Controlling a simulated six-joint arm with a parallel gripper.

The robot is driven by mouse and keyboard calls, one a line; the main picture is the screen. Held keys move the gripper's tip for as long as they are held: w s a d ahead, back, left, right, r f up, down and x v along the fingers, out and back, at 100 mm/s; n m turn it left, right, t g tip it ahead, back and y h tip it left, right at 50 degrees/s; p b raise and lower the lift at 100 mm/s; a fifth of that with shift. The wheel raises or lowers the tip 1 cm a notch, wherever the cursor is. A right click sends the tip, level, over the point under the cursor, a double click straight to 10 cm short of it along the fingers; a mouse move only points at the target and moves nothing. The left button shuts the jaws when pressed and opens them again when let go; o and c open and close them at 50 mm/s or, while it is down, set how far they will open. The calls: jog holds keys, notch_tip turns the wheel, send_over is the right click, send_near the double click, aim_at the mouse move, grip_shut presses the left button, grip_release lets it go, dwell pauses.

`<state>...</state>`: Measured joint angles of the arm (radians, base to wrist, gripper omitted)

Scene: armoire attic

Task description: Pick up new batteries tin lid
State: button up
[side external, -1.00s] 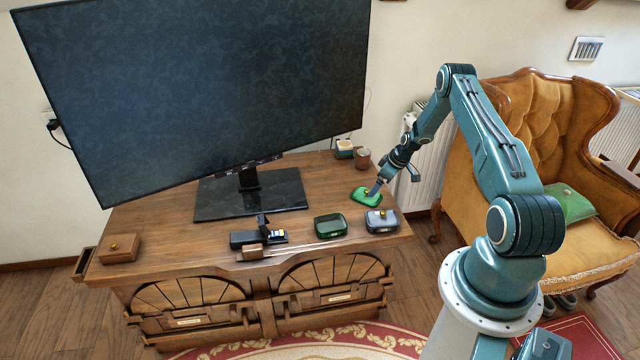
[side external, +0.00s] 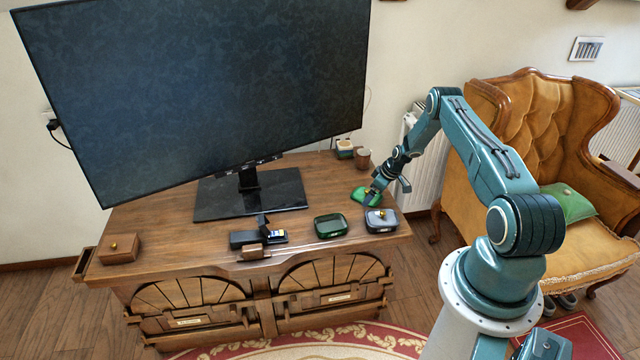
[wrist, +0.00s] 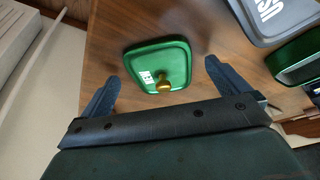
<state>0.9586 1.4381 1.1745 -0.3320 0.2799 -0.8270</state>
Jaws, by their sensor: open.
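The new batteries tin lid (side external: 361,192) is a green rounded-square lid lying on the cabinet top near its right end. In the wrist view the lid (wrist: 141,62) shows a white label and a brass knob (wrist: 163,84). My gripper (wrist: 161,73) is open, its fingers apart to the left and right of the lid, nothing held. In the side view my gripper (side external: 371,201) is over the lid's near right part and hides some of it. Contact cannot be told. The open dark green tin (side external: 330,225) stands in front and to the left.
A grey lidded tin (side external: 381,220) stands close in front of my gripper, its white lettering partly cut off in the wrist view. A dark battery device (side external: 258,237) and large monitor (side external: 190,95) are left. Small cups (side external: 362,158) stand behind. A wooden box (side external: 121,248) is far left.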

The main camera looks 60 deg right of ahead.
jog(key=shift+w+f, duration=0.15)
jog(key=shift+f, duration=0.25)
jog(key=c, duration=1)
